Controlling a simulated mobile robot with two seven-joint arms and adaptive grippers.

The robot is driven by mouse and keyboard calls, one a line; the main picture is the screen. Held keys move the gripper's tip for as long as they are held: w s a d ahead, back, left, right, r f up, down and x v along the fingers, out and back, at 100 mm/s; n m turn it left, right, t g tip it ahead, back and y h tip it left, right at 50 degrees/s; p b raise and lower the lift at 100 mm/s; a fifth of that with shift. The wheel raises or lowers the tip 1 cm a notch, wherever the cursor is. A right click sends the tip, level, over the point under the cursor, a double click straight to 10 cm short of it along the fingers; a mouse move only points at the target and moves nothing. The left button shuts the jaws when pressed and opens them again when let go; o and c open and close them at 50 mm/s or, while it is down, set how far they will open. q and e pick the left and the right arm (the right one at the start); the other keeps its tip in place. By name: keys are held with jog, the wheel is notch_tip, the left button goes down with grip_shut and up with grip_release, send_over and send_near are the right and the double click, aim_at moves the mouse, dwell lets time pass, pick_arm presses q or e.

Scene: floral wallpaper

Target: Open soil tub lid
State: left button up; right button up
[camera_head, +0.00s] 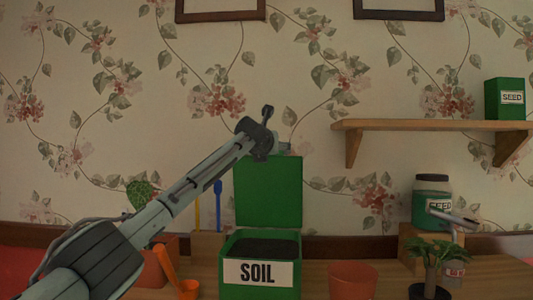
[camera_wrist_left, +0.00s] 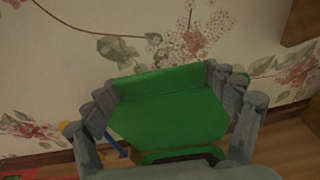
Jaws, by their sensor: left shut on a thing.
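The green soil tub (camera_head: 258,292) with a white SOIL label stands on the wooden bench, with dark soil showing inside. Its green lid (camera_head: 268,195) stands upright at the tub's back edge, so the tub is open. My left gripper (camera_head: 278,148) is at the lid's top edge, its fingers partly hidden behind my arm and the lid. In the left wrist view, the lid (camera_wrist_left: 165,118) lies between the two fingers of my left gripper (camera_wrist_left: 168,88), which is shut on it. My right gripper is not in view.
An orange pot (camera_head: 352,281) stands right of the tub, with a potted plant (camera_head: 432,256) farther right. A green seed jar (camera_head: 431,208) stands behind the plant. A wooden shelf (camera_head: 430,125) holds a seed box (camera_head: 505,98). An orange scoop (camera_head: 166,265) is left of the tub.

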pick_arm(q)
jog(key=shift+w, duration=0.1)
dwell(0.3)
jog(key=o, duration=1.5)
jog(key=shift+o, duration=0.2)
jog(key=s+r, duration=0.2)
jog(key=s, duration=1)
jog(key=shift+a, duration=0.4)
jog(key=shift+w, duration=0.15)
jog(key=w, duration=0.4)
jog(key=w+f, duration=0.1)
jog(key=w, duration=0.2)
jog(key=w+f, duration=0.1)
jog(key=w, duration=0.3)
jog(key=shift+w+d, duration=0.35)
jog(key=shift+s, duration=0.1)
